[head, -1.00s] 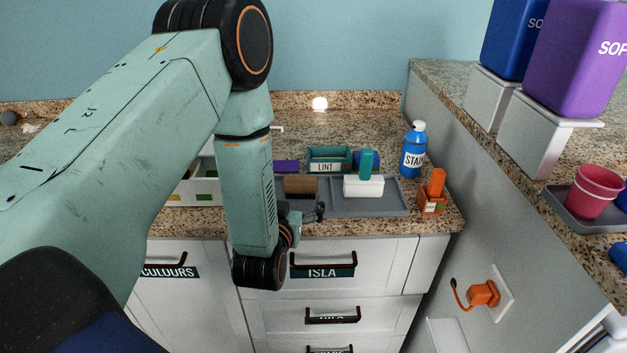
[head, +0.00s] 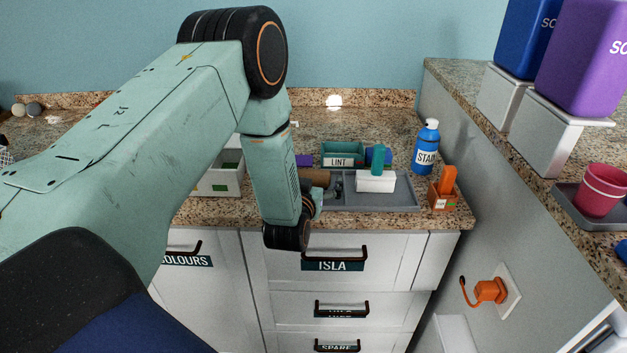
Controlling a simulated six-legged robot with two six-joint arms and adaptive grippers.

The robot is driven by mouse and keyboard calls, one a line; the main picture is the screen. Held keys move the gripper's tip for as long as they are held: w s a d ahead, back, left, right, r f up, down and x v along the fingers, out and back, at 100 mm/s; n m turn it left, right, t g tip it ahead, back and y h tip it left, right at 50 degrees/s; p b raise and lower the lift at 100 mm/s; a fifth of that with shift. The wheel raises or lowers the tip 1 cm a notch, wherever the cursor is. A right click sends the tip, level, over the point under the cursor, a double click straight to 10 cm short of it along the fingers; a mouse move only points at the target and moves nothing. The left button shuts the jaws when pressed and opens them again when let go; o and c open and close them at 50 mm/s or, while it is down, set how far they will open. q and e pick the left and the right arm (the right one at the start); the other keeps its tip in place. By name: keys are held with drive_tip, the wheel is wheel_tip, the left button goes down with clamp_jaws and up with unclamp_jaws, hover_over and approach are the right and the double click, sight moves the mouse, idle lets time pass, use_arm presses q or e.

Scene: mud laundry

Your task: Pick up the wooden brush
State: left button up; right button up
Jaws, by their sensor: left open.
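The wooden brush (head: 315,176) is a brown block at the left part of a grey tray (head: 398,203) on the counter. My left arm comes down in front of it and hides part of it. My left gripper (head: 336,186) is open, low over the tray, at the near right side of the brush. The fingers are small and dark, and I cannot tell whether they touch the brush. My right gripper is not in view.
A white block (head: 376,182) with a teal upright part sits on the tray just right of my gripper. A LINT box (head: 342,155) and a blue STAIN bottle (head: 427,148) stand behind. An orange holder (head: 444,191) is at the right. A white bin (head: 222,180) is left.

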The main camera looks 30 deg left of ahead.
sight(314, 173)
use_arm(q)
drive_tip(key=shift+w+a+f, duration=0.2)
drive_tip(key=shift+a+f, duration=0.1)
drive_tip(key=shift+c, duration=0.4)
drive_tip(key=shift+w, duration=0.1)
drive_tip(key=shift+c, duration=0.9)
drive_tip(key=shift+s+d+r, duration=0.25)
drive_tip(key=shift+d, duration=0.05)
drive_tip(key=c, duration=0.4)
drive_tip(key=shift+a, duration=0.15)
drive_tip(key=c, duration=0.3)
drive_tip(key=shift+w+f, duration=0.15)
drive_tip(key=shift+f, duration=0.05)
drive_tip(key=shift+c, duration=1)
drive_tip(key=shift+r, duration=0.15)
wheel_tip(314, 173, up, 10)
drive_tip(key=shift+f+p, duration=0.15)
drive_tip(key=shift+p, duration=0.4)
